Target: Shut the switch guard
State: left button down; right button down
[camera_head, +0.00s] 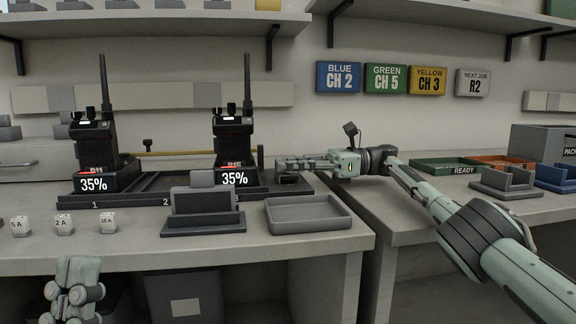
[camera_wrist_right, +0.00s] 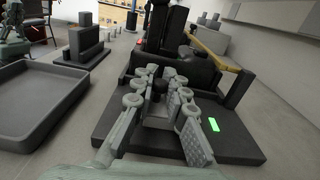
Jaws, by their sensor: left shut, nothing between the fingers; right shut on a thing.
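My right gripper (camera_head: 283,165) is over the right end of the dark charger rack (camera_head: 130,190). In the right wrist view its fingers (camera_wrist_right: 157,80) are closed around a small dark part (camera_wrist_right: 159,90) above the rack's end plate (camera_wrist_right: 120,125). The part appears to belong to the switch guard, but the fingers hide most of it, so its angle cannot be told. A green light (camera_wrist_right: 213,124) glows on the plate to the right of the fingers. My left gripper (camera_head: 76,266) is shut and empty at the lower left, in front of the bench.
Two black radios (camera_head: 93,140) (camera_head: 233,140) stand in the rack, both reading 35%. A yellow bar (camera_wrist_right: 215,50) runs behind the rack. A grey tray (camera_head: 308,213) and a dark holder (camera_head: 203,215) lie in front. Small labelled blocks (camera_head: 64,224) sit at the left.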

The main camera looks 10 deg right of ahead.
jog(key=shift+d, duration=0.1)
jog(key=c, duration=1.5)
grip_release()
jog(key=shift+c, duration=0.2)
